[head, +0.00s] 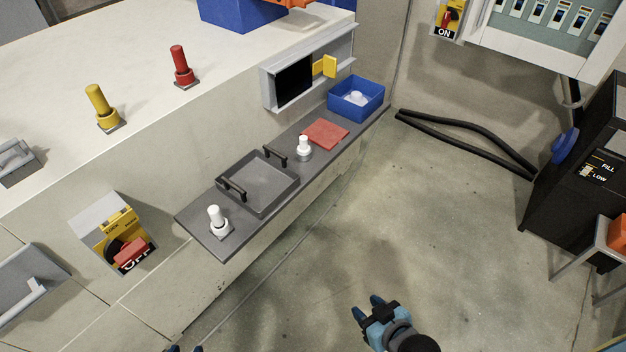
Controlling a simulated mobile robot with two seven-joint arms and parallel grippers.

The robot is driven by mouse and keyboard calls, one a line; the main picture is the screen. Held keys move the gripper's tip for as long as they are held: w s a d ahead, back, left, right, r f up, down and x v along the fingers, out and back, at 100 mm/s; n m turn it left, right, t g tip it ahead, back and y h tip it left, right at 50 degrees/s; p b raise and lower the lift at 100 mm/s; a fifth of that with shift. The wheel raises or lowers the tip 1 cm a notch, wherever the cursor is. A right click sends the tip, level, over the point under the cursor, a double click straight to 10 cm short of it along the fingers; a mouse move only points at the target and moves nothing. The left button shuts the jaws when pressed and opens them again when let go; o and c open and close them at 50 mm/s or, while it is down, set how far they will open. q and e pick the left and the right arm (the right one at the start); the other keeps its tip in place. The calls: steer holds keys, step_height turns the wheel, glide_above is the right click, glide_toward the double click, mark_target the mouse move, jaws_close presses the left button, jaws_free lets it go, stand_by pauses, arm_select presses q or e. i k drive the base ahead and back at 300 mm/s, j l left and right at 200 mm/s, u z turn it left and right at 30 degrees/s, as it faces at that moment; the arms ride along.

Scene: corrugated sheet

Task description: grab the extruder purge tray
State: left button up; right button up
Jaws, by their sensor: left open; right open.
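The extruder purge tray (268,187) is a shallow square grey tray with two black handles, one on its left edge and one at its far edge. It sits flat on a dark grey shelf (205,238) along the front of the pale machine and looks empty. My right gripper (368,307) is open and empty over the floor, below and to the right of the tray and apart from it. My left gripper (185,349) shows only its fingertips at the bottom edge, open, below the shelf; the rest is out of frame.
White knobs stand on the shelf either side of the tray, left (214,220) and right (304,148). Further right lie a red cloth (325,134) and a blue bin (356,104). The floor (430,220) is mostly clear.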

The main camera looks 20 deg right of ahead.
mark_target(257, 183)
steer(key=u, duration=0.5)
steer(key=l+u, duration=0.25)
steer(key=u, duration=0.15)
steer(key=l+u, duration=0.25)
steer(key=u, duration=0.2)
steer(key=l+u, duration=0.25)
steer(key=u, duration=0.15)
steer(key=l+u, duration=0.15)
steer(key=l, duration=0.2)
steer(key=k+l+u, duration=0.15)
steer(key=l, duration=0.2)
steer(key=k+l+u, duration=0.15)
steer(key=l, duration=0.2)
steer(key=k+l, duration=0.1)
steer(key=l, duration=0.2)
steer(key=k+l, duration=0.1)
steer(key=l, duration=0.25)
